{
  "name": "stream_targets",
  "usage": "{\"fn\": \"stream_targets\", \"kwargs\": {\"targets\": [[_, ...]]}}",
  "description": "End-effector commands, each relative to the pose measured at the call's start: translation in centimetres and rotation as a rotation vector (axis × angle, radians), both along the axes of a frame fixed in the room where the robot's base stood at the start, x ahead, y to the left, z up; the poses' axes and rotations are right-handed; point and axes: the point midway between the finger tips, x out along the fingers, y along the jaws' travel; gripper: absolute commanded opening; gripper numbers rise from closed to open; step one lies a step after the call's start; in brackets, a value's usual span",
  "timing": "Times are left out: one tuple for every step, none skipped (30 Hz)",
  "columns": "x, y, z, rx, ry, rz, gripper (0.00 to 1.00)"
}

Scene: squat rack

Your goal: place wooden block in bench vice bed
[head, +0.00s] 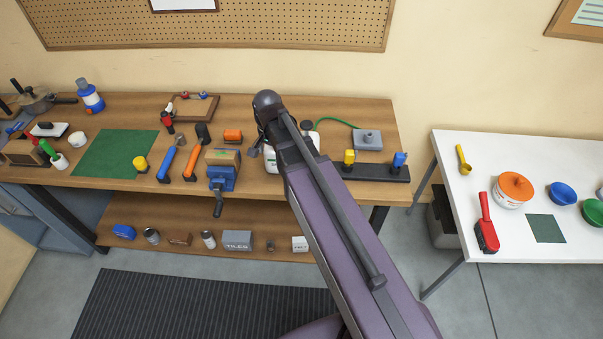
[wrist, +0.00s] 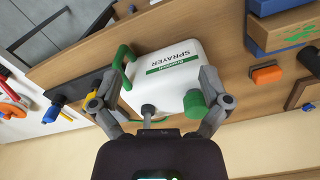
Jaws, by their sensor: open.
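The wooden block (head: 224,157) is light brown and sits in the blue bench vice (head: 222,183) at the bench's front edge. In the wrist view the block (wrist: 280,30) shows a green mark and lies between blue parts of the vice (wrist: 268,6). Whether it rests flat on the bed cannot be told. My gripper (wrist: 162,90) is open, with its fingers on either side of a white sprayer (wrist: 170,75) with a green cap. It is apart from the block, which lies to the right in the wrist view. My arm hides part of the sprayer in the head view.
Orange (head: 191,165) and blue (head: 172,157) handled tools lie left of the vice, and an orange block (head: 233,136) lies behind it. A dark rail (head: 376,173) with yellow and blue pieces is right of my arm. The green mat (head: 115,154) is mostly clear.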

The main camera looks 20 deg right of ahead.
Motion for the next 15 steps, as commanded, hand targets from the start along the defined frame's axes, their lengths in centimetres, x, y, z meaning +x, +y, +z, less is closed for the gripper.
{"fn": "stream_targets", "kwargs": {"targets": [[-1.6, -0.9, 0.0, 0.0, 0.0, 0.06, 0.96], [-2.1, -1.3, 0.0, 0.0, 0.0, 0.099, 0.96], [-2.9, -1.8, 0.0, 0.0, 0.0, 0.152, 0.96], [-3.5, -2.1, 0.0, 0.0, 0.0, 0.192, 0.96], [-4.1, -2.5, 0.0, 0.0, 0.0, 0.232, 0.96], [-4.8, -3.0, 0.0, 0.0, 0.0, 0.285, 0.96], [-5.4, -3.4, 0.0, 0.0, 0.0, 0.324, 0.96], [-6.0, -3.7, 0.0, 0.0, 0.0, 0.363, 0.96], [-6.7, -4.1, 0.0, 0.0, 0.001, 0.413, 0.96], [-7.2, -4.4, 0.0, 0.0, 0.001, 0.449, 0.96], [-7.6, -4.7, 0.0, 0.0, 0.001, 0.481, 0.96], [-8.2, -5.0, 0.0, 0.0, 0.001, 0.524, 0.96], [-8.6, -5.2, 0.0, 0.0, 0.001, 0.552, 0.96], [-8.9, -5.4, 0.0, 0.0, 0.001, 0.578, 0.96], [-9.3, -5.6, 0.0, 0.0, 0.002, 0.608, 0.96]]}}
